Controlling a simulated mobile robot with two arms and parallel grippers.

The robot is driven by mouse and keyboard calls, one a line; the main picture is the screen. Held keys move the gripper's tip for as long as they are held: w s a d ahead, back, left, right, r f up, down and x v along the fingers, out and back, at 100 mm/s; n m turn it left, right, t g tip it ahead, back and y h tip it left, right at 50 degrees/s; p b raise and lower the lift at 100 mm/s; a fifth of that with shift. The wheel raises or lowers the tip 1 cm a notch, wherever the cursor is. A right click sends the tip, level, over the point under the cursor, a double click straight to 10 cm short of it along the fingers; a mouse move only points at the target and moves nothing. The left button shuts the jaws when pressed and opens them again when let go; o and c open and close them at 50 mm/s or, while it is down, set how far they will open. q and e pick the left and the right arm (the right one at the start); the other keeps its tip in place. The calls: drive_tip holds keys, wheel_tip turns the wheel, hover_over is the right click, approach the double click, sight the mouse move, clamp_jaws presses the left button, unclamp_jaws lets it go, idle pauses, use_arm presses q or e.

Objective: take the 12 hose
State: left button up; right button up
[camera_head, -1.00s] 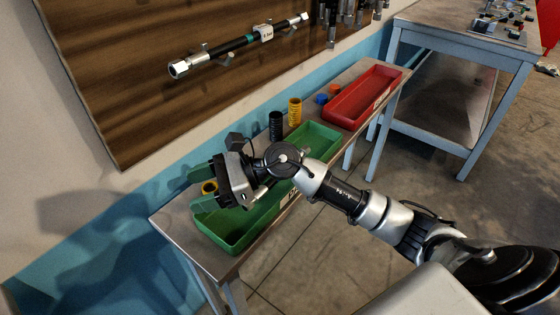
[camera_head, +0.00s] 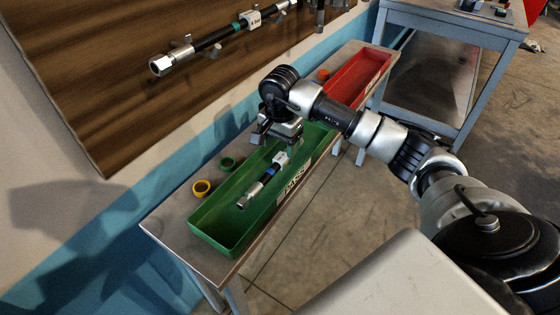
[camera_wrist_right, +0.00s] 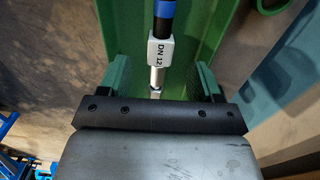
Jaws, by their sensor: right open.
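A short hose (camera_head: 262,187) with metal ends, a black body and a blue band lies in the green tray (camera_head: 225,248) on the bench. In the right wrist view its white tag (camera_wrist_right: 161,50) reads DN 12. My right gripper (camera_head: 277,142) is over the far part of the tray, at the tagged end of the hose. In the right wrist view my right gripper (camera_wrist_right: 161,70) is open, with the hose between its green fingers, apart from both. Whether the fingers are level with the hose is hard to tell. My left gripper is not in view.
Another hose (camera_head: 210,40) with a green band hangs on the brown wall board (camera_head: 100,100). A yellow ring (camera_head: 202,188) and a green ring (camera_head: 227,164) lie behind the green tray. A red tray (camera_head: 365,75) stands farther along. My arm covers part of the bench.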

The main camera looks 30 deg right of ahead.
sight(280, 158)
drive_tip(key=shift+f, duration=2.8)
drive_tip(key=c, duration=1.1)
drive_tip(key=shift+r, duration=0.1)
clamp_jaws()
